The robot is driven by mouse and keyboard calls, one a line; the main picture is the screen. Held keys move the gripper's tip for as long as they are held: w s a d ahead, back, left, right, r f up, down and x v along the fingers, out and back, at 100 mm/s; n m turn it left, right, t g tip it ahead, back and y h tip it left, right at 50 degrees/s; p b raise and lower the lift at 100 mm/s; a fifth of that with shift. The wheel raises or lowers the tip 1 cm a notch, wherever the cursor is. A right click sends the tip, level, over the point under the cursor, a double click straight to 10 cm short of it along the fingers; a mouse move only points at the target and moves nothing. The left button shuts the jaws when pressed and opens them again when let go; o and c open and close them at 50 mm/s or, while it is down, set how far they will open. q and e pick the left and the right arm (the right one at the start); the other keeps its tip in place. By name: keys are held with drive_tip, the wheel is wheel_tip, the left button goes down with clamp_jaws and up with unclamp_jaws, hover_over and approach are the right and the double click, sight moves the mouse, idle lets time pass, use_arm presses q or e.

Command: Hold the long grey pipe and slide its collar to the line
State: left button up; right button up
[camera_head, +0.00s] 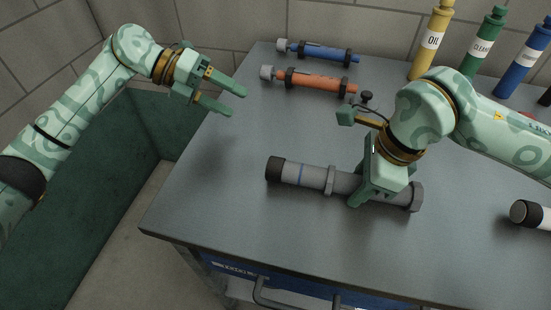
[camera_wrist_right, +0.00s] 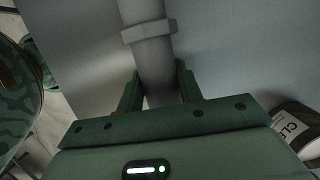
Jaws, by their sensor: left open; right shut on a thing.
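The long grey pipe (camera_head: 345,182) lies on the grey bench, with a black cap at its left end and a wider grey flange at its right end. My right gripper (camera_head: 374,194) is shut on the pipe, right of the collar. The right wrist view shows the pipe between its fingers (camera_wrist_right: 160,92) and the collar (camera_wrist_right: 149,31) ahead. My left gripper (camera_head: 238,101) is open and empty, left of the pipe.
A blue pipe (camera_head: 322,53) and an orange pipe (camera_head: 312,81) lie at the back of the bench (camera_head: 220,190). Yellow (camera_head: 432,40), green (camera_head: 482,45) and blue (camera_head: 524,62) bottles stand back right. A white cylinder (camera_head: 535,215) lies at the right edge. The bench left of the pipe is clear.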

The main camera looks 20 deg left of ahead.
use_arm(q)
drive_tip(key=s+d+r+m+g+y, duration=0.2)
drive_tip(key=s+d+r+m+y, duration=0.15)
drive_tip(key=d+m, duration=0.45)
drive_tip(key=m+y, duration=0.6)
drive_tip(key=m, duration=0.3)
hover_over(274, 161)
drive_tip(key=a, duration=0.2)
drive_tip(key=f, duration=0.3)
drive_tip(key=d+f, duration=0.1)
drive_tip(key=f, duration=0.2)
drive_tip(key=d+f, duration=0.1)
drive_tip(key=f, duration=0.2)
drive_tip(key=shift+d+f, duration=0.1)
drive_tip(key=shift+f, duration=0.3)
drive_tip(key=c, duration=0.9)
